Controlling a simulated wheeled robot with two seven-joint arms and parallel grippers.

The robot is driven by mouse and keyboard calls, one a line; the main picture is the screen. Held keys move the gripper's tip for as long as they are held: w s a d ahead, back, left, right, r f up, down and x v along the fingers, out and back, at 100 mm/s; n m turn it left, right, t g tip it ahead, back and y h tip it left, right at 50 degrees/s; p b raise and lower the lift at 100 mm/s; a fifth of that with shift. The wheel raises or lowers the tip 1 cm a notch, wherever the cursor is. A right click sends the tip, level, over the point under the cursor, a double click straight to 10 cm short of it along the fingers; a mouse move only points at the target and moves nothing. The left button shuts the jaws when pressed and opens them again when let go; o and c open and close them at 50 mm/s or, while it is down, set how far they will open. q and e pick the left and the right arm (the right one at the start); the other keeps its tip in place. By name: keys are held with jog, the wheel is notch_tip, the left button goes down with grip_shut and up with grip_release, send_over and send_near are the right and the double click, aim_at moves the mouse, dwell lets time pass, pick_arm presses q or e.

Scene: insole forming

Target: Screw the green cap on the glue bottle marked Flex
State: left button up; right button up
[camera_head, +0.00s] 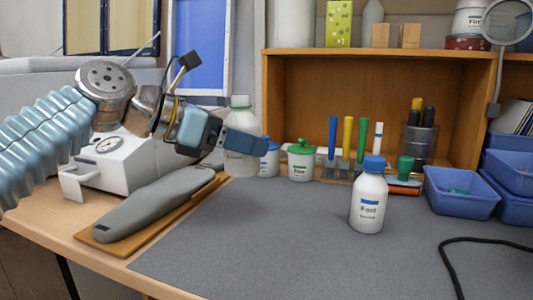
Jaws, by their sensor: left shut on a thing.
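A white jar with a green lid (301,164) stands upright at the back of the grey mat; its small label is hard to read. A white bottle with a blue cap (368,204) stands upright in the middle right of the mat, and its label appears to read Fast. My left gripper (246,144) is shut at the left, above the mat, with its blue-grey fingers in front of a pale bottle (240,165). What it holds is hidden. A small green piece (405,166) stands near the pen rack; I cannot tell if it is a cap. My right gripper is out of view.
A blue-capped jar (269,163) stands beside the pale bottle. A grey tool (150,208) lies on a wooden board at the left. Blue bins (461,200) and a black cable (460,243) are at the right. The front middle of the mat (260,250) is clear.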

pick_arm(q)
jog(key=s+a+r, duration=0.2)
jog(key=s+a, duration=0.1)
jog(key=s, duration=0.1)
jog(key=shift+a+r, duration=0.2)
jog(key=shift+a, duration=0.2)
